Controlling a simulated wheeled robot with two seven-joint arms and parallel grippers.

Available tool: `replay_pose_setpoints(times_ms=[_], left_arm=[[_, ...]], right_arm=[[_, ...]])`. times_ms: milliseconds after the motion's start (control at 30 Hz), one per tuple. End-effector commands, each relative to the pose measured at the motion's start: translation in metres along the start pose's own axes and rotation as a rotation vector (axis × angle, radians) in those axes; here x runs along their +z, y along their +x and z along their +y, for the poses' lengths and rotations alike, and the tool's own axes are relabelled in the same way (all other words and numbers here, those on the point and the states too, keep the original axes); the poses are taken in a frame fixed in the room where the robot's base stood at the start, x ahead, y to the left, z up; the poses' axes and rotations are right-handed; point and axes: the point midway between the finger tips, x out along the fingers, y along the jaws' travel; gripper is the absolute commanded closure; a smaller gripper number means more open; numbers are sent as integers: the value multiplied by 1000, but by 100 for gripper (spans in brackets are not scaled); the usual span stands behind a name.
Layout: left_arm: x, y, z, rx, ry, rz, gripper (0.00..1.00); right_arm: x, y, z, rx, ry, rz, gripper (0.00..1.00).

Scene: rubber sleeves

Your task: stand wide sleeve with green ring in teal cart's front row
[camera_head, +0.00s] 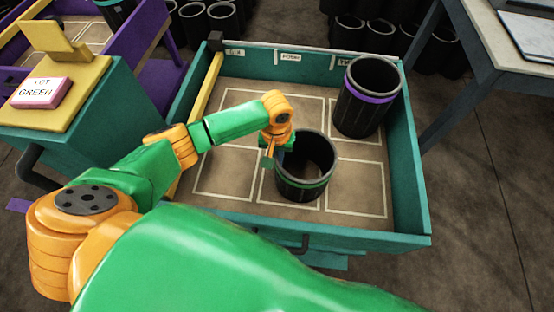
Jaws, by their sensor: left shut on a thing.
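The wide black sleeve with the green ring (308,178) is upright, open end up, over the middle cell of the teal cart's front row. I cannot tell whether its base touches the cart floor. My left gripper (277,150) is shut on the sleeve's left wall near the rim; the fingertips are partly hidden. The teal cart (415,170) has white-lined cells on its floor. The front left and front right cells look empty. My right gripper is not in view.
A black sleeve with a purple ring (366,98) stands in the cart's back right cell. A pink "LOT GREEN" block (40,93) lies on a yellow-topped teal stand at left. More black sleeves (205,18) stand behind. A grey table (505,50) is at right.

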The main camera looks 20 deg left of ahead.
Motion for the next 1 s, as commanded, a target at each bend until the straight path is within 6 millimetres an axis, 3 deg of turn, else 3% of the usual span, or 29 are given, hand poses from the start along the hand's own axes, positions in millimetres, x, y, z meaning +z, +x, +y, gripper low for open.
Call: replay_pose_setpoints(times_ms=[267, 300, 367, 667, 767, 1000], left_arm=[[0, 0, 1, 3, -1, 1, 100], [0, 1, 0, 1, 0, 0, 79], [0, 1, 0, 1, 0, 1, 63], [0, -1, 0, 1, 0, 1, 60], [-1, -15, 1, 4, 1, 3, 60], [-1, -84, 1, 5, 1, 3, 60]], right_arm=[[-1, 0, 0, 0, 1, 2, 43], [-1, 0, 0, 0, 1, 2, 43], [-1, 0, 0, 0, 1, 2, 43], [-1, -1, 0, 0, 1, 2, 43], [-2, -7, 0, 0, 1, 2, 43], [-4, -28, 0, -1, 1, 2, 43]])
